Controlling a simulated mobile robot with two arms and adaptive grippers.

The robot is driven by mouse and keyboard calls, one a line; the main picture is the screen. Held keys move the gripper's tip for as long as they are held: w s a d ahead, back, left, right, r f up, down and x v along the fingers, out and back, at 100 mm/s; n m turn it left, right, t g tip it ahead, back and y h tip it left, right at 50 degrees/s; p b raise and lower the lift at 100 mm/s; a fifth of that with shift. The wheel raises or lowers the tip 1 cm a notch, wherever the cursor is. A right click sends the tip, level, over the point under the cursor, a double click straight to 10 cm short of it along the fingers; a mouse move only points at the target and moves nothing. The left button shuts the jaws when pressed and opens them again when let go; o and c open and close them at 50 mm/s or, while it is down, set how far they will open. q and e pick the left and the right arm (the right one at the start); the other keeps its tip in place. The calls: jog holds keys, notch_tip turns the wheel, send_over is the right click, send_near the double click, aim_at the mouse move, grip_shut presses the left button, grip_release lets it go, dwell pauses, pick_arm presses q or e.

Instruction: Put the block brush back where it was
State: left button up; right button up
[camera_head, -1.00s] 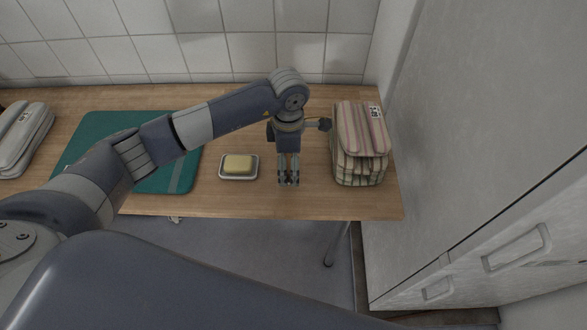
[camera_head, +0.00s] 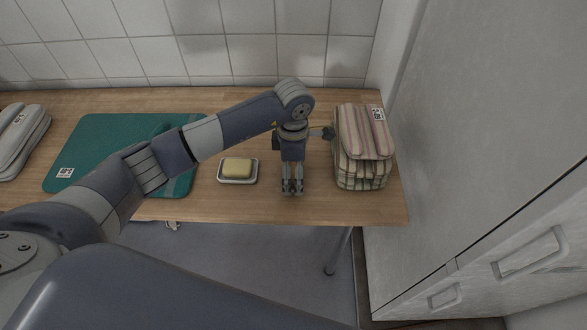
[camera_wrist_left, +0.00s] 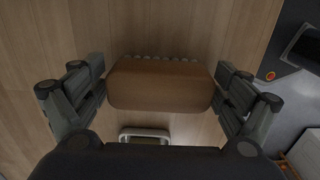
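The block brush (camera_wrist_left: 160,84) is a brown block with a row of bristle tufts along its far edge in the left wrist view. It sits between the two fingers of my left gripper (camera_wrist_left: 160,95), whose pads meet its two ends. In the head view my left gripper (camera_head: 292,188) points down over the wooden table, between the soap dish and the striped cloth stack. There the brush is mostly hidden by the fingers, and I cannot tell whether it touches the table. My right gripper is out of view.
A dish (camera_head: 223,179) with yellow soap (camera_head: 237,168) stands left of the gripper. Striped folded cloths (camera_head: 363,148) are close on the right. A teal mat (camera_head: 95,140) and grey folded cloths (camera_head: 20,140) lie further left. A tall pale cabinet (camera_head: 480,150) flanks the table (camera_head: 345,208).

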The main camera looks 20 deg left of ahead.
aim_at(293, 166)
pick_arm(q)
jog(key=shift+r, duration=0.1)
dwell(0.3)
jog(key=shift+r, duration=0.25)
notch_tip(293, 166, up, 12)
jog(key=b, duration=0.1)
jog(key=shift+f, duration=0.2)
